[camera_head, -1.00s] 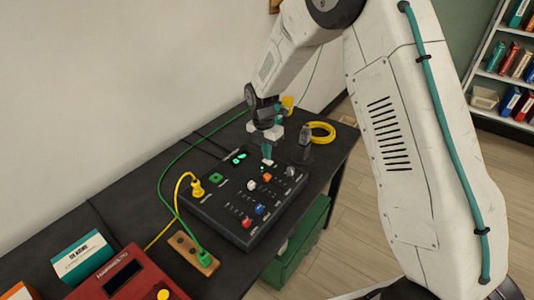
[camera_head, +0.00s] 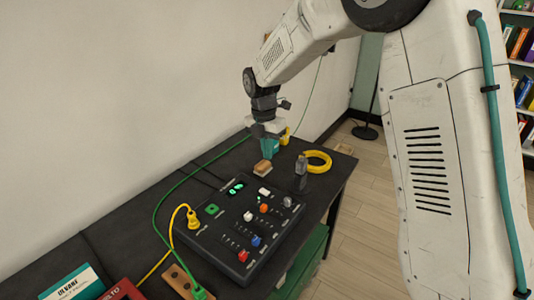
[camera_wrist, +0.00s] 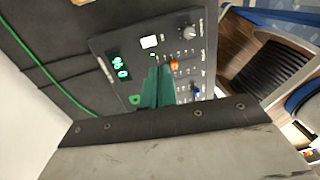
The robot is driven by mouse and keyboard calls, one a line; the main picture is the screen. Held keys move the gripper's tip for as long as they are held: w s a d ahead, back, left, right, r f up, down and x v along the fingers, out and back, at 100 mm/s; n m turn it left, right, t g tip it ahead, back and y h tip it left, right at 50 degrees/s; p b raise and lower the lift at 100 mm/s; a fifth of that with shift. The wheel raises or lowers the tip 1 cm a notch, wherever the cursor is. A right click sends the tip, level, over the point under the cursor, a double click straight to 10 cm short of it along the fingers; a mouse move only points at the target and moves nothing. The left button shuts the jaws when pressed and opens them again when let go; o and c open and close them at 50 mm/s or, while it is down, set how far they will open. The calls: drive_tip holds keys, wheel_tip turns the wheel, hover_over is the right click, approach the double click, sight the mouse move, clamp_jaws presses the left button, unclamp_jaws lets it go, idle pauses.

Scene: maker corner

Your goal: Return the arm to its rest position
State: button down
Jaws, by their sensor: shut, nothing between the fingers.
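My gripper (camera_head: 268,154) is above the back part of the dark table (camera_head: 110,236), beyond the black control panel (camera_head: 215,240) in the body camera view. Its teal fingers are shut together with nothing between them. In the wrist view the closed fingers (camera_wrist: 158,86) overlap the panel (camera_wrist: 120,45), with a green display, a white button and several knobs around them. The fingers appear raised clear of the panel. My arm reaches in from the upper right.
A small wooden block (camera_head: 262,168) sits below the fingers. A yellow cable coil (camera_head: 318,161) and a dark upright device (camera_head: 301,172) stand to its right. Yellow and green cables run left of the panel. A white wall borders the table; open floor lies right.

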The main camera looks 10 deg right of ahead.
drive_tip(key=s+d+r+m, duration=0.3)
drive_tip(key=s+m, duration=0.5)
drive_tip(key=s, duration=0.4)
drive_tip(key=s+d+r+m+t, duration=0.1)
drive_tip(key=s+d+r+m, duration=0.2)
drive_tip(key=s+m, duration=0.6)
drive_tip(key=s+d+r+m+t, duration=0.1)
drive_tip(key=s+d+r+m, duration=0.2)
drive_tip(key=s+r+m, duration=0.4)
drive_tip(key=s+m, duration=0.2)
drive_tip(key=s, duration=0.7)
drive_tip(key=shift+s+d+y, duration=0.15)
drive_tip(key=shift+s+y, duration=0.15)
drive_tip(key=shift+s, duration=0.1)
